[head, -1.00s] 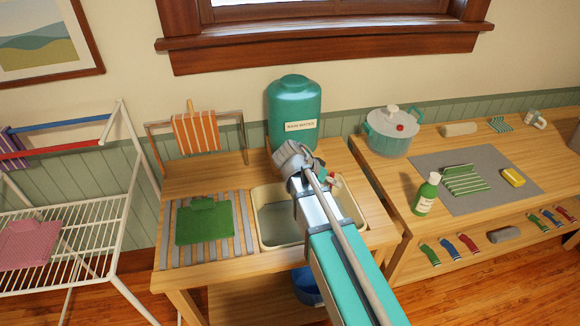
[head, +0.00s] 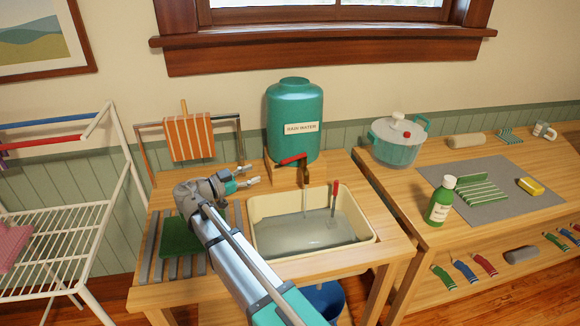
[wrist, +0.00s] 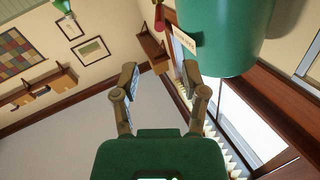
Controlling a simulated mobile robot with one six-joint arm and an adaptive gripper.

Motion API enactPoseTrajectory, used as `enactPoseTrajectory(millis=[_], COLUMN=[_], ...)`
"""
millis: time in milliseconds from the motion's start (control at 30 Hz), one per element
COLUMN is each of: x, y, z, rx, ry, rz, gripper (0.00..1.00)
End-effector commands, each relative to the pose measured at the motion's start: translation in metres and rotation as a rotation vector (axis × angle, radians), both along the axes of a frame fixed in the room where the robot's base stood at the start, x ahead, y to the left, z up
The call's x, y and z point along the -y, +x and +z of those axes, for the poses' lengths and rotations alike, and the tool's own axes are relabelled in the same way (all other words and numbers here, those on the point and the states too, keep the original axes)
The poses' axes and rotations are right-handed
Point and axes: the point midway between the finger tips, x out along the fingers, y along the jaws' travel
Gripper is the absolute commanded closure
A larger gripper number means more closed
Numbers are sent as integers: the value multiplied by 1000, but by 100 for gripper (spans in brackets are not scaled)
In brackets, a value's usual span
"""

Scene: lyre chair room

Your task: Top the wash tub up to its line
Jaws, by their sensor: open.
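The cream wash tub (head: 368,232) is set in the wooden stand and holds grey-looking water (head: 290,238). A red-topped stick (head: 334,198) stands in it; I cannot make out a fill line. The teal rain water tank (head: 294,105) stands behind the tub, and it also shows in the wrist view (wrist: 222,40). Its tap (head: 305,173) has a red lever (head: 292,159) lying roughly sideways. A faint pale streak below the tap may be running water. My gripper (head: 250,175) is open and empty, left of the tap and apart from it.
A green cloth (head: 181,238) lies on the slats at left, partly behind my arm. A striped towel (head: 190,138) hangs on a rail behind. The right bench holds a pot (head: 396,145), a green bottle (head: 440,202) and a yellow sponge (head: 531,186). A blue bucket (head: 325,299) sits below.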

Motion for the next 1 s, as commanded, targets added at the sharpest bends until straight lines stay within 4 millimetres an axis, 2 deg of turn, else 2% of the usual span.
enactPoseTrajectory(millis=[367, 567, 1000], x=[1, 7, 51], y=[0, 5, 37], z=[0, 0, 0], rx=[0, 0, -1], ry=[0, 0, 0], rz=[0, -1, -3], gripper=[43, 43, 43])
